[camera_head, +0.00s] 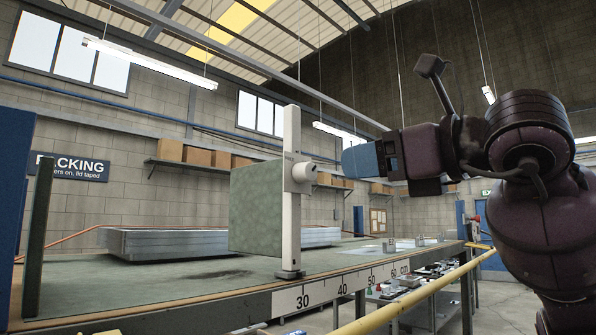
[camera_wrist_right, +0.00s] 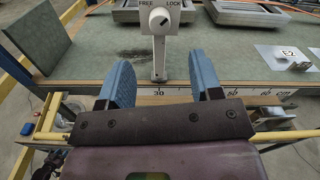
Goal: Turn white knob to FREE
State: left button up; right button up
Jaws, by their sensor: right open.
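The white knob (camera_head: 304,172) sticks out from a pale upright post (camera_head: 291,215) at the bench's front edge. In the right wrist view the knob (camera_wrist_right: 160,20) sits under the words FREE on the left and LOCK on the right. A dark mark on its face slants up to the right, toward LOCK. My right gripper (camera_head: 350,161) is to the right of the knob in the head view, apart from it. In the wrist view its two blue fingers (camera_wrist_right: 159,60) are spread with nothing between them, and the knob lies beyond their tips. My left gripper is not in view.
A green block (camera_head: 256,207) stands beside the post. Metal trays (camera_head: 165,243) lie behind it on the green bench top. A ruler strip (camera_head: 340,290) runs along the front edge. A yellow rail (camera_head: 420,295) runs in front of the bench.

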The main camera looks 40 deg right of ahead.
aim_at(312, 171)
jog(key=w+p, duration=0.1)
jog(key=w, duration=0.1)
jog(key=w+p, duration=0.1)
jog(key=w, duration=0.2)
jog(key=w+p, duration=0.1)
jog(key=w, duration=0.2)
jog(key=shift+w+a+r, duration=0.1)
jog(key=shift+w+a, duration=0.15)
jog(key=shift+a, duration=0.1)
jog(key=shift+w+p, duration=0.35)
jog(key=shift+w, duration=0.25)
jog(key=shift+w+a, duration=0.1)
jog(key=shift+w, duration=0.1)
jog(key=c, duration=0.9)
